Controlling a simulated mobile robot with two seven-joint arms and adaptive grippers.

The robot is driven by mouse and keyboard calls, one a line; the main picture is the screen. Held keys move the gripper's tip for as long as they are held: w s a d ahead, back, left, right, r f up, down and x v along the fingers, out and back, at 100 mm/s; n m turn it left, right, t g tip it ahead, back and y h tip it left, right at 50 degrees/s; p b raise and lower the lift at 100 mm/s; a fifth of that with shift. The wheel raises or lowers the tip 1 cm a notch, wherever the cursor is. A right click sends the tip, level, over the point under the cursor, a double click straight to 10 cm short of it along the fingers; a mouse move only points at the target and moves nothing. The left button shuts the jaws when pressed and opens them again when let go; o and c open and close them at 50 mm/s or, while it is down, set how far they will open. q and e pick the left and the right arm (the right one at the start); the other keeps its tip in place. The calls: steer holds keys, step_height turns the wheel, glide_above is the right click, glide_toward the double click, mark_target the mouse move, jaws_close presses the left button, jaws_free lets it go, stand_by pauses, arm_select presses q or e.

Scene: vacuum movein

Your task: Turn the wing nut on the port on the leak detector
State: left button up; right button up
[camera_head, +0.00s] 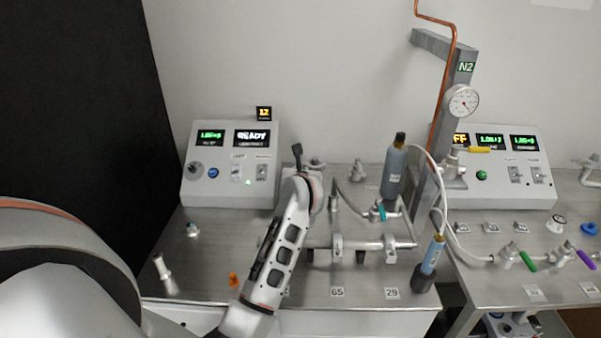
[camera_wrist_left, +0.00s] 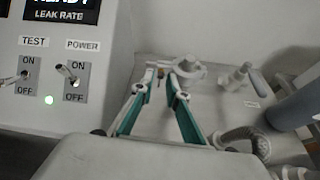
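The leak detector (camera_head: 231,166) is a light grey box at the left of the bench. Its displays are lit, one reading READY. Its metal port (camera_head: 316,164) stands on the bench to its right, partly behind my left gripper. In the left wrist view, the port with its clamp (camera_wrist_left: 190,70) is just beyond the fingertips. The wing nut is too small and too covered to make out clearly. My left gripper (camera_wrist_left: 161,78) has teal-sided fingers partly open, with a gap between them. Its tips are at the clamp's near side; I cannot tell whether they touch. My right gripper is not in view.
A blue-grey cylinder (camera_head: 394,172) and a hose stand right of the port. A horizontal metal pipe (camera_head: 375,243) runs across the bench in front. An orange part (camera_head: 233,280) and a metal fitting (camera_head: 164,274) lie front left. A second control box (camera_head: 505,166) stands at the right.

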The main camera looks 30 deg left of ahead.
arm_select(q)
steer(key=shift+s, duration=0.1)
steer(key=v, duration=1.2)
steer(key=shift+f, duration=0.1)
